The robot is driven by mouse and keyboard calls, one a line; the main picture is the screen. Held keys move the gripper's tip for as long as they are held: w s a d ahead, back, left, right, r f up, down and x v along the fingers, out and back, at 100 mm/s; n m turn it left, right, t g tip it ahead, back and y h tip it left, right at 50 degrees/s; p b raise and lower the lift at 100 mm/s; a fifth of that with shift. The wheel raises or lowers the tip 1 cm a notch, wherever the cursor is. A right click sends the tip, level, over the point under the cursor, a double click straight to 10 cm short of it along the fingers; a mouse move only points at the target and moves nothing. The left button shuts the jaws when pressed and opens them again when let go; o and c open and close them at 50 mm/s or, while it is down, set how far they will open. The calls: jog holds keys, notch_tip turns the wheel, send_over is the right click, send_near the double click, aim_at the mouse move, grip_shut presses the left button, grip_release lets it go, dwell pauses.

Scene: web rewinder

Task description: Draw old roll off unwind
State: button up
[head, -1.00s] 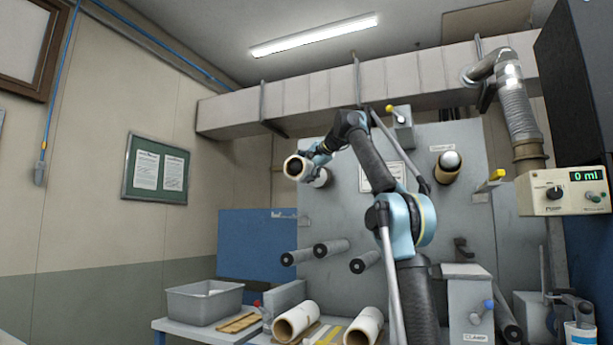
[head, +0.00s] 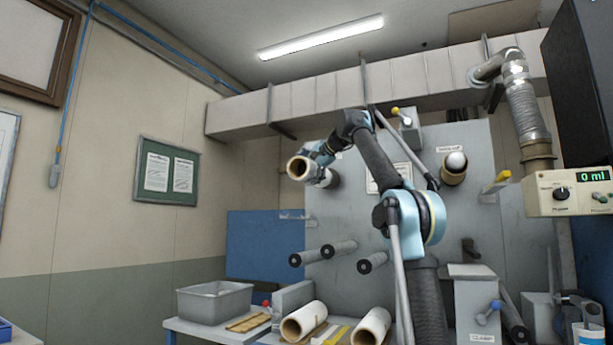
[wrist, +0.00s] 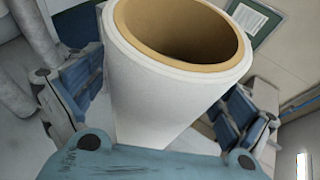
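The old roll (head: 300,168), a white sleeve on a tan core, is held up high in front of the grey machine panel (head: 350,220). In the wrist view the roll (wrist: 165,85) stands between my two blue-padded fingers, its hollow core open toward the camera and dark inside. My gripper (head: 318,156) appears shut around the roll's sides; it also shows in the wrist view (wrist: 158,100). The unwind shaft (head: 333,180) shows as a dark round end just behind and right of the roll. Whether its tip is still inside the roll is hidden.
Another roll (head: 453,168) sits on the upper right spindle. Several dark idler rollers (head: 340,249) stick out below. On the table are a grey bin (head: 214,301) and two rolls (head: 303,322) (head: 372,327). A clamp box (head: 477,310) stands at right. Space left of the roll is free.

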jog(key=shift+d+r, duration=0.1)
jog(key=shift+d, duration=0.05)
jog(key=v, duration=1.1)
jog(key=shift+s+d, duration=0.25)
dwell(0.4)
